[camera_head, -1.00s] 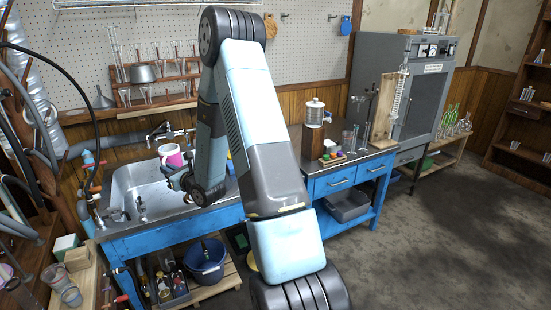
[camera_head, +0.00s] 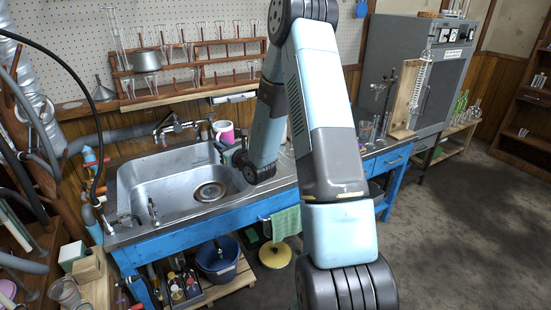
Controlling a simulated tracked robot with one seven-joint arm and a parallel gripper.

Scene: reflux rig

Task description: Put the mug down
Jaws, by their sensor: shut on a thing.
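The mug (camera_head: 224,131) is pink and white and looks upright. It shows at the back right corner of the sink, left of my arm. My gripper (camera_head: 226,149) is at the mug's lower front and is shut on it. The fingertips are small and partly hidden by the wrist and the mug. I cannot tell whether the mug's base touches the counter.
The steel sink (camera_head: 160,185) lies left of the mug, with a tap (camera_head: 175,125) behind it. A wooden rack of glassware (camera_head: 190,65) hangs above. A green cloth (camera_head: 286,222) hangs at the bench front. My arm hides much of the counter to the right.

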